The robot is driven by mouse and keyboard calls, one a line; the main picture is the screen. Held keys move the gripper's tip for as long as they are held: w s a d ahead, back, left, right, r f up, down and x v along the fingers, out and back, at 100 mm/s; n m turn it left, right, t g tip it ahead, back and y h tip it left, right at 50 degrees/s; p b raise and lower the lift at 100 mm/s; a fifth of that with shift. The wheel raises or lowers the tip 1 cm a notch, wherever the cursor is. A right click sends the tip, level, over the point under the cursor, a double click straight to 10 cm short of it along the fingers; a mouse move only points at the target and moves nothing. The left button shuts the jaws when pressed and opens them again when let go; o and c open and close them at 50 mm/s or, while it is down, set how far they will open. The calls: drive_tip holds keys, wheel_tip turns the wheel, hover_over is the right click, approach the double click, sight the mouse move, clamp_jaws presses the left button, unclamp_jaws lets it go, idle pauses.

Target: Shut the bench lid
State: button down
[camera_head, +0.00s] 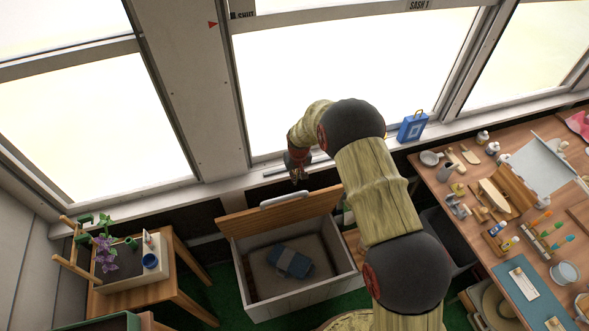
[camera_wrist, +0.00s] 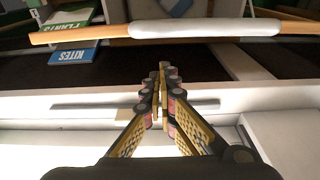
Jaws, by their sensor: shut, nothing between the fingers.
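The bench (camera_head: 300,291) is a white box on the floor below the window. Its wooden lid (camera_head: 250,221) stands raised at the back, with a pale handle (camera_head: 284,199) along its upper edge. A blue object (camera_head: 289,261) lies inside the bench. My gripper (camera_head: 298,178) is shut and empty, on the window side of the lid's upper edge and apart from it. In the wrist view, my closed fingertips (camera_wrist: 162,68) point toward the handle (camera_wrist: 205,28) and the lid's thin wooden edge (camera_wrist: 80,34). The lid's hinge is hidden.
A small wooden table (camera_head: 178,282) with plants stands left of the bench. A cluttered workbench (camera_head: 440,190) is at the right. A blue box (camera_head: 412,127) stands on the window sill. A blue "KITES" book (camera_wrist: 72,54) shows in the wrist view.

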drive_tip(key=shift+s+d+f, duration=0.15)
drive_tip(key=shift+s, duration=0.4)
drive_tip(key=shift+s+d+f, duration=0.15)
drive_tip(key=shift+s, duration=0.35)
drive_tip(key=shift+s, duration=0.1)
